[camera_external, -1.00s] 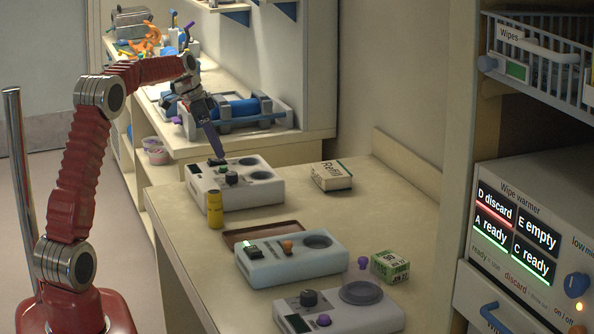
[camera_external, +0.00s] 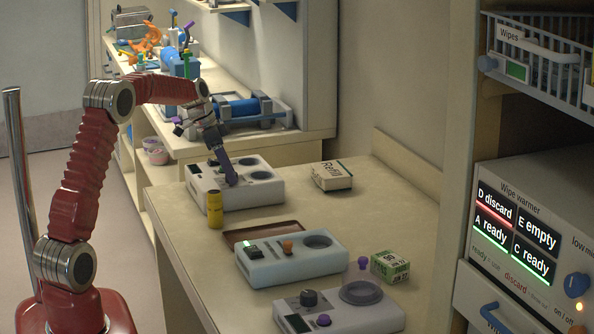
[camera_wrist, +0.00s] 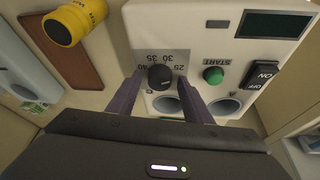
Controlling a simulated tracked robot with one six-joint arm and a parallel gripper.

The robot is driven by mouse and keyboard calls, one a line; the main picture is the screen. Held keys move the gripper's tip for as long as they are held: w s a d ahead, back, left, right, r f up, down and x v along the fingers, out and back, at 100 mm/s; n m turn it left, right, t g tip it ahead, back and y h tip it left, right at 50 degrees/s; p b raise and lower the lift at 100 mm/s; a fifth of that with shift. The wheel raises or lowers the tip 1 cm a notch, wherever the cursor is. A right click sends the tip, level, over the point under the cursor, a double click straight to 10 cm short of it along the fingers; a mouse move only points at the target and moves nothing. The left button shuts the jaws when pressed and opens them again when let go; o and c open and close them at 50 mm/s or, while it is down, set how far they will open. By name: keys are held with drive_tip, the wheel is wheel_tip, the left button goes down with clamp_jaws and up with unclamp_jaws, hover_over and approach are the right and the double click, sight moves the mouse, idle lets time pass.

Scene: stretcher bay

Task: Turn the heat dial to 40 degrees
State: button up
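The heat dial (camera_wrist: 160,77) is a round black knob on a white device (camera_wrist: 218,48), on a grey scale patch marked 25, 30, 35 and 40, upside down in the wrist view. Its pointer setting is too small to read surely. My gripper (camera_wrist: 160,80) is open, with one purple finger on each side of the dial and visible gaps between fingers and knob. In the external view the white device (camera_external: 264,196) stands at the far part of the bench. My gripper (camera_external: 232,183) is over its top and hides the dial there.
The device also has a green START button (camera_wrist: 213,75), an ON/OFF switch (camera_wrist: 261,75) and a display (camera_wrist: 279,25). A yellow cylinder (camera_external: 215,210) stands beside it. A brown tray (camera_external: 232,239), a pale blue device (camera_external: 290,266) and a Refill box (camera_external: 332,177) are nearby.

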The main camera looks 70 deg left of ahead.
drive_tip(key=c, duration=0.9)
drive_tip(key=shift+c, duration=0.2)
